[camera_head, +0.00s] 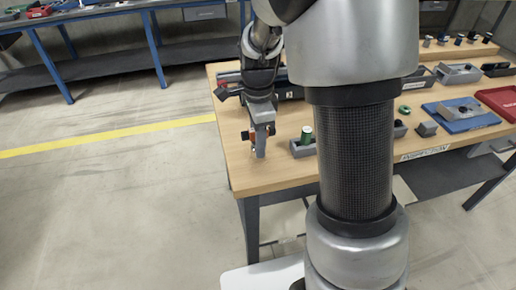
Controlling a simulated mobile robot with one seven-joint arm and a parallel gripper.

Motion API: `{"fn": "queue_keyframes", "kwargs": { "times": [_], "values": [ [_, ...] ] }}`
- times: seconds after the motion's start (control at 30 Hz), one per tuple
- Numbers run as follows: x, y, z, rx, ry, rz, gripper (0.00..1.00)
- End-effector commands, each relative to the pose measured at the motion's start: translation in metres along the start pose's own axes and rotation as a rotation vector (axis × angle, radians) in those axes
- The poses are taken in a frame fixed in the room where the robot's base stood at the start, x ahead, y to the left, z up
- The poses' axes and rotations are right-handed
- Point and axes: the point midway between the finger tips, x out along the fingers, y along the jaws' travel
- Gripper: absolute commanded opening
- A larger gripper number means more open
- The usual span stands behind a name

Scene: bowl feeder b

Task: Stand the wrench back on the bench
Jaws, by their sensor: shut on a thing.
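My gripper (259,133) is low over the left front corner of the wooden bench (285,172).
A grey block (302,149) with a green cylinder (306,134) stands just right of my gripper. Dark fixtures lie behind it. A blue tray (468,122) and a red tray (500,101) are at right. My arm hides the bench's middle. The left bench edge is close.

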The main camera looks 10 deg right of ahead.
Motion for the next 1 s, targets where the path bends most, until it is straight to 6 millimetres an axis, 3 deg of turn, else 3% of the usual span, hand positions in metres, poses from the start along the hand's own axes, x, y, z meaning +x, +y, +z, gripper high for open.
{"fn": "queue_keyframes", "kwargs": {
  "times": [0.13, 0.5, 0.53, 0.63, 1.0],
  "values": [
    [0.022, 0.001, -0.001, 0.001, 0.000, 0.003, 0.00],
    [0.026, 0.000, 0.000, 0.000, 0.000, 0.001, 0.00],
    [0.026, 0.000, 0.000, 0.000, 0.000, 0.001, 0.35],
    [0.025, 0.000, 0.000, 0.000, 0.000, 0.001, 0.51],
    [0.019, 0.000, 0.000, 0.000, 0.000, 0.000, 0.51]
  ]
}}
